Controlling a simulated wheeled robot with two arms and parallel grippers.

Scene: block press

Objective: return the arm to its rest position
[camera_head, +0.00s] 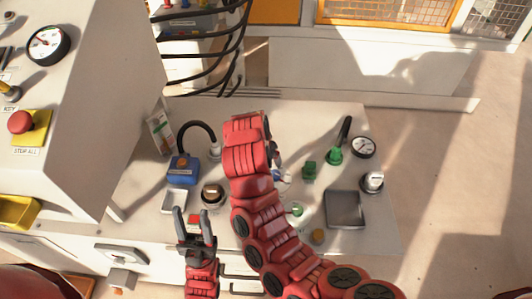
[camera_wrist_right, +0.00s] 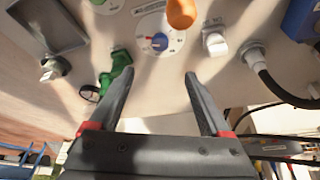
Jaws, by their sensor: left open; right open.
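My left gripper (camera_head: 192,213) is in the head view at the near edge of the bench, its two dark fingers spread apart with nothing held. My right arm (camera_head: 265,222) reaches in from the lower right across the middle of the bench, bent over it. I cannot tell whether a finger touches anything.
The bench (camera_head: 385,228) holds a blue box (camera_head: 182,170) with a cable, a grey plate (camera_head: 345,209), a green block (camera_head: 309,171), a gauge (camera_head: 362,147) and a white tray (camera_head: 174,200). A tall console (camera_head: 100,110) stands at left. Black cables (camera_head: 205,55) hang behind.

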